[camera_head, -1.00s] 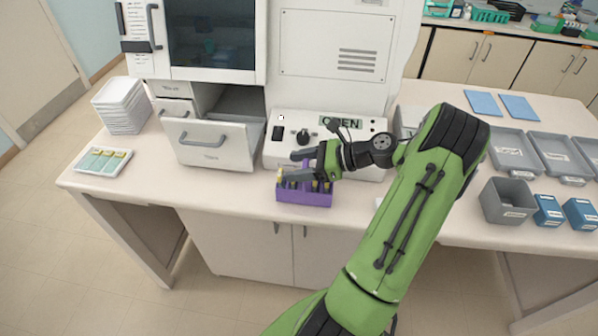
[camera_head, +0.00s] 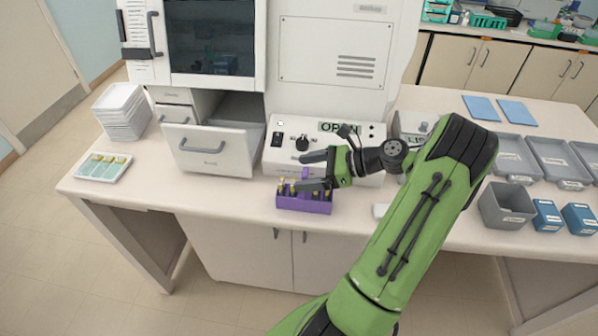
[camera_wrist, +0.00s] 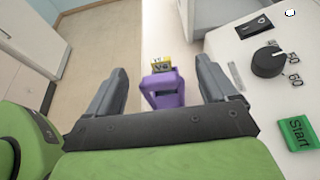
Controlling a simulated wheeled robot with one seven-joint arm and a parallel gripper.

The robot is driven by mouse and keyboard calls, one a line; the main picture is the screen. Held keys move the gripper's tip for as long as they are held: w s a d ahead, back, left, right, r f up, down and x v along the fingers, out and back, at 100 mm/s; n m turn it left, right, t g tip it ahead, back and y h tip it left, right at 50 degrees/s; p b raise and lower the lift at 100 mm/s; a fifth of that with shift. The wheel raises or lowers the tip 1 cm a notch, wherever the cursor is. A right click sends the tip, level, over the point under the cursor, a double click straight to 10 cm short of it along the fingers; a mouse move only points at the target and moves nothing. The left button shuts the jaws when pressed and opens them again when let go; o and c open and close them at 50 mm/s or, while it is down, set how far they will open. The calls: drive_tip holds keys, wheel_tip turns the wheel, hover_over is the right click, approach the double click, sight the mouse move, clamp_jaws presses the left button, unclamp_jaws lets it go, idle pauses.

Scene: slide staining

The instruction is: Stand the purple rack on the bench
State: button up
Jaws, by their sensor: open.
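The purple rack (camera_head: 304,205) stands upright on the bench near its front edge, below the machine's control panel. It holds several slides with yellow tops. My gripper (camera_head: 314,171) is open just above and beside the rack, with its fingers pointing left. In the wrist view, the rack's purple handle (camera_wrist: 162,88) shows between the two open fingers of my gripper (camera_wrist: 168,88), not touching either finger as far as I can see. A yellow-topped slide (camera_wrist: 161,63) shows just past the handle. Part of the rack is hidden behind my gripper.
An open drawer (camera_head: 210,150) juts out left of the rack. The control panel (camera_head: 285,158) with knob stands close behind. A white slide tray (camera_head: 103,167) lies at the far left. Grey bins (camera_head: 506,204) stand at right. Bare bench (camera_head: 185,196) lies left of the rack.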

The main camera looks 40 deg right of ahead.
drive_tip(key=p+v, duration=0.2)
drive_tip(key=v, duration=0.8)
drive_tip(key=w+a+r+n+g+h, duration=0.2)
drive_tip(key=w+a+r+n+g, duration=0.15)
drive_tip(key=a+n, duration=0.45)
drive_tip(key=w+a+r+n+g+h, duration=0.2)
drive_tip(key=w+a+n+g, duration=0.25)
drive_tip(key=a, duration=0.65)
drive_tip(key=s+a+r+n+t+h, duration=0.3)
drive_tip(key=s+a+r+n+h, duration=0.1)
drive_tip(key=s+a+n, duration=0.7)
drive_tip(key=s+r+n, duration=0.1)
drive_tip(key=s+n, duration=0.2)
drive_tip(key=n, duration=0.2)
drive_tip(key=shift+s, duration=0.3)
drive_tip(key=shift+c, duration=0.3)
